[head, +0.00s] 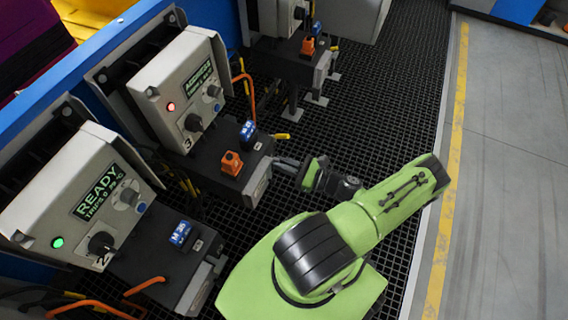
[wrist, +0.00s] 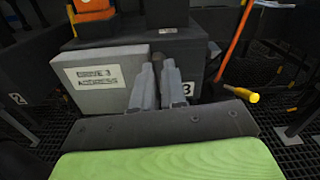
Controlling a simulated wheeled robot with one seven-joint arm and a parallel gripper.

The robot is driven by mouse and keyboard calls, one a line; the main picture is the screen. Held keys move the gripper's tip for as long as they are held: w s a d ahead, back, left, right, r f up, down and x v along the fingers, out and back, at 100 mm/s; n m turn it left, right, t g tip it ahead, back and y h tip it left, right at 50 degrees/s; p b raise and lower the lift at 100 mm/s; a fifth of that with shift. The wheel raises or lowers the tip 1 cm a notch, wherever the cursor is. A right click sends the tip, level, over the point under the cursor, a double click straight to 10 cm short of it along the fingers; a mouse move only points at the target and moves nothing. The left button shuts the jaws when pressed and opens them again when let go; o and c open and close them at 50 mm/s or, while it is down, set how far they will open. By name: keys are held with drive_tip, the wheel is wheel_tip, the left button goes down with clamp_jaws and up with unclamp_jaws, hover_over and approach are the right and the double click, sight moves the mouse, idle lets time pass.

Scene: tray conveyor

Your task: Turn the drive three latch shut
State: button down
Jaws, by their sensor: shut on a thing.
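The drive three unit is a dark box (head: 217,172) below the grey control housing marked 3 in the head view. On its front is a grey cover labelled "DRIVE 3 ADDRESS" (wrist: 98,78) in the wrist view. My gripper (head: 280,163) is at this front face, and its two fingers (wrist: 159,75) stand close together at the cover's right edge. It is shut on a small part there, which I take to be the drive three latch; the fingers hide it, so its angle cannot be told. A "3" label (wrist: 187,89) shows just right of the fingers.
An orange plug (head: 232,163) and a blue block (head: 248,131) sit on top of the drive. The drive two unit (head: 165,262) stands nearer, with a green READY display (head: 99,191). Black grating (head: 385,110) is clear.

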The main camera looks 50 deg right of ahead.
drive_tip(key=shift+s+a+f+n+b, duration=0.1)
drive_tip(key=shift+n+b, duration=0.05)
drive_tip(key=shift+n, duration=2.6)
drive_tip(key=shift+w+a+f+n+b, duration=0.1)
drive_tip(key=shift+n, duration=2.6)
drive_tip(key=shift+s+f+n+b, duration=0.1)
drive_tip(key=shift+n+b, duration=0.05)
drive_tip(key=shift+n, duration=2.9)
drive_tip(key=c, duration=1.2)
unclamp_jaws()
drive_tip(key=v, duration=1.5)
drive_tip(key=shift+s+d, duration=0.1)
drive_tip(key=shift+s, duration=0.3)
